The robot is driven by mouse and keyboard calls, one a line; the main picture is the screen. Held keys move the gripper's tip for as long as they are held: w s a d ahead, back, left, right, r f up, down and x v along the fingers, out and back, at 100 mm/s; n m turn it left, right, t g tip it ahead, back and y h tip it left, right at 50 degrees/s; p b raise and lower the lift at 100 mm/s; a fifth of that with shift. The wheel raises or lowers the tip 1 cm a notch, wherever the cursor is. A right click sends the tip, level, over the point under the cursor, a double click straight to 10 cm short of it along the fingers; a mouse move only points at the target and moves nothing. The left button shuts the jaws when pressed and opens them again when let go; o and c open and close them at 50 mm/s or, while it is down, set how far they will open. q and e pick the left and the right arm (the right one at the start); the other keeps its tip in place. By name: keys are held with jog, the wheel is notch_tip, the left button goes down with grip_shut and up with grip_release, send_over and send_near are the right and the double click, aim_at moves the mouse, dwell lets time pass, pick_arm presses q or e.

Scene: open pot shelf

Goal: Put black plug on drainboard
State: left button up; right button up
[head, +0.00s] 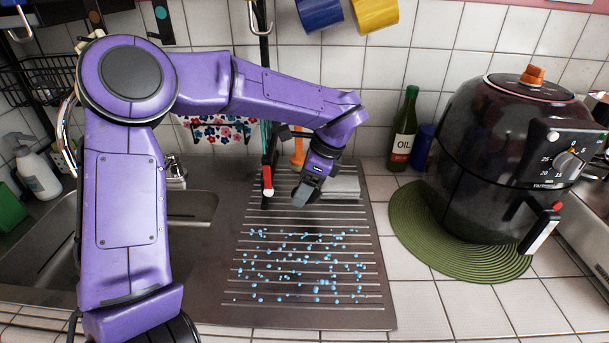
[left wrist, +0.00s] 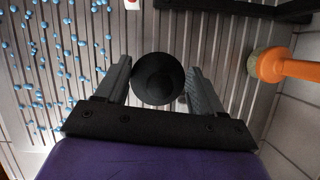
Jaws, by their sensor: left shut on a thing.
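The black plug (left wrist: 158,78) is round and dark and sits between the two fingers of my left gripper (left wrist: 160,90) in the left wrist view. My left gripper (head: 304,192) is shut on it, pointing down over the far part of the drainboard (head: 315,308). The drainboard is ribbed metal with many blue drops on its near part; it also shows in the left wrist view (left wrist: 95,65). In the head view the plug is hidden or too dark to make out. I cannot tell whether the plug touches the drainboard. My right gripper is not in view.
An orange-handled brush (left wrist: 285,66) stands close beside the gripper, at the back of the board. A sink (head: 200,206) lies left, partly behind my arm.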

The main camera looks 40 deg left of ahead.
pick_arm(q)
jog(key=w+a+p, duration=0.1)
jog(key=w+a, duration=0.3)
jog(key=shift+w+p, duration=0.35)
jog(key=shift+p, duration=0.05)
jog(key=shift+f, duration=0.35)
notch_tip(320, 180, down, 2)
jog(key=shift+f+p, duration=0.25)
jog(key=shift+p, duration=0.3)
jog(key=shift+f+b, duration=0.3)
jog(key=shift+f, duration=0.05)
jog(key=o, duration=1.1)
jog(key=shift+r, duration=0.1)
jog(key=shift+o, duration=0.2)
jog(key=shift+r+p, duration=0.2)
jog(key=shift+p, duration=0.1)
jog(key=shift+w+d+r, duration=0.1)
jog(key=shift+r, duration=0.1)
jog(key=b+v, duration=0.2)
jog(key=v, duration=0.9)
jog(key=shift+r, duration=0.25)
